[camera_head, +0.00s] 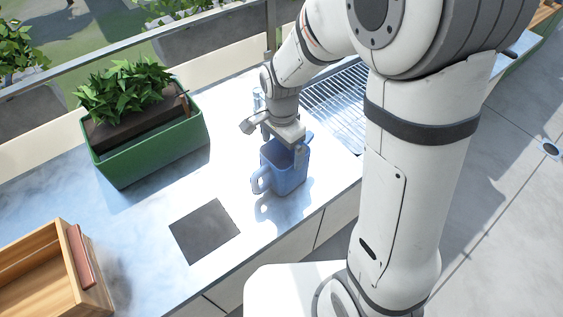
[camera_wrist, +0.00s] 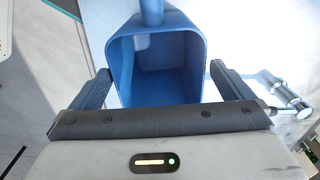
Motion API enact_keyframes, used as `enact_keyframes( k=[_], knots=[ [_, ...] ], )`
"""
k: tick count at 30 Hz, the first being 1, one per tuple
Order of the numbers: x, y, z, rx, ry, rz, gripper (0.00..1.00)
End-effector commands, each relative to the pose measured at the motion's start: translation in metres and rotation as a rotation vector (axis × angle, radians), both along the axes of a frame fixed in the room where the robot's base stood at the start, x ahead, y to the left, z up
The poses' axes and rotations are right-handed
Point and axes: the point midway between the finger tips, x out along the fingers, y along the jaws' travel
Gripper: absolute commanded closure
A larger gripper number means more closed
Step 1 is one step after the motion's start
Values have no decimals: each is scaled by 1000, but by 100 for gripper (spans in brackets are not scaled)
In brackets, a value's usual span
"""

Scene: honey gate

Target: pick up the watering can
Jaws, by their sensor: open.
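The blue watering can (camera_head: 284,168) stands upright on the pale counter, with its handle at its left side in the head view. In the wrist view I look down into the open top of the watering can (camera_wrist: 160,62). My gripper (camera_head: 285,138) is at the top of the can, pointing down. In the wrist view my gripper's two fingers (camera_wrist: 161,88) are spread wide, one on each side of the can's near part. I cannot tell whether either finger touches it. Part of the can's top is hidden by my gripper in the head view.
A green planter (camera_head: 155,150) with a leafy plant stands to the left. A dark square plate (camera_head: 204,231) lies on the counter in front. A wooden box (camera_head: 45,270) is at the lower left. A metal drain rack (camera_head: 338,100) and a tap (camera_wrist: 285,92) are close to the can.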

Motion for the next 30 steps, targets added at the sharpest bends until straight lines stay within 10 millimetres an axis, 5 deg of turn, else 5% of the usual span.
enact_keyframes(
  k=[18,27,30],
  knots=[
    [-4,4,-63,0,2,15,0],
    [-3,5,-68,0,-2,16,0],
    [-3,5,-68,0,-2,16,7]
  ],
)
